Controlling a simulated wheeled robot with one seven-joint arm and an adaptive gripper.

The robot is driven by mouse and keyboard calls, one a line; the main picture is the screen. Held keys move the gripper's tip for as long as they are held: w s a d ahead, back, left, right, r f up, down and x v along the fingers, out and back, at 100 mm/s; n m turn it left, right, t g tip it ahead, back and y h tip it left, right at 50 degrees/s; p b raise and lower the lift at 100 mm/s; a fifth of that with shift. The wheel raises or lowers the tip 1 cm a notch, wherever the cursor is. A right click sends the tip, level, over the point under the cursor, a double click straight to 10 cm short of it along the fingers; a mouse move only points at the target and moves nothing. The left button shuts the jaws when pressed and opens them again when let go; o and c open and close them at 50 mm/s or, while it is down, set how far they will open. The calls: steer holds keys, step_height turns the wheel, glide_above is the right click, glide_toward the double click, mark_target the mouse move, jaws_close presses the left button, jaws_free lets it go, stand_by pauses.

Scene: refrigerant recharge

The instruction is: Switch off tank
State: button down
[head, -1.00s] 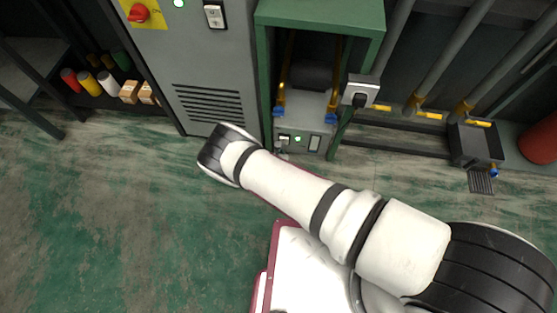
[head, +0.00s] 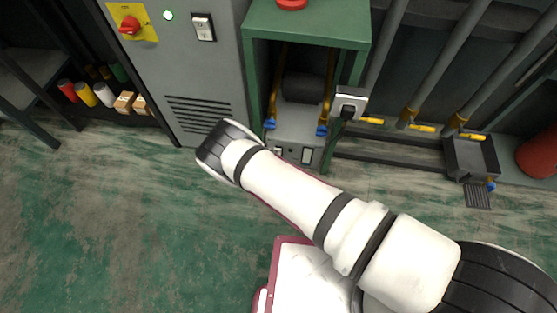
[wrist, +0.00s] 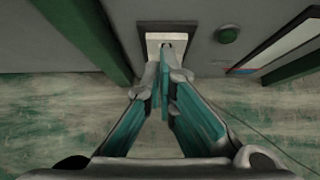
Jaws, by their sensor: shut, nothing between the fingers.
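The tank unit (head: 303,88) is a dark cylinder inside an open green-framed cabinet. Below it is a grey panel (head: 291,160). In the wrist view, a pale rocker switch (wrist: 154,39) is set in this panel, with a dark green indicator lamp (wrist: 228,34) to its right that looks unlit. My gripper (wrist: 165,52) is shut and empty, its fingertips right in front of the switch's lower part. I cannot tell whether they touch it. The tips partly hide the rocker. In the head view my arm hides most of the gripper.
A grey cabinet (head: 200,85) with a red knob (head: 129,25) and another switch (head: 203,27) stands to the left. A socket box with a plug (head: 350,102) sits on the green frame's right side. Pipes and a grey box (head: 470,157) are at right. The floor left is clear.

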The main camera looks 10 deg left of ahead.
steer(key=shift+r+p, duration=0.75)
steer(key=shift+p, duration=0.05)
steer(key=shift+s, duration=0.15)
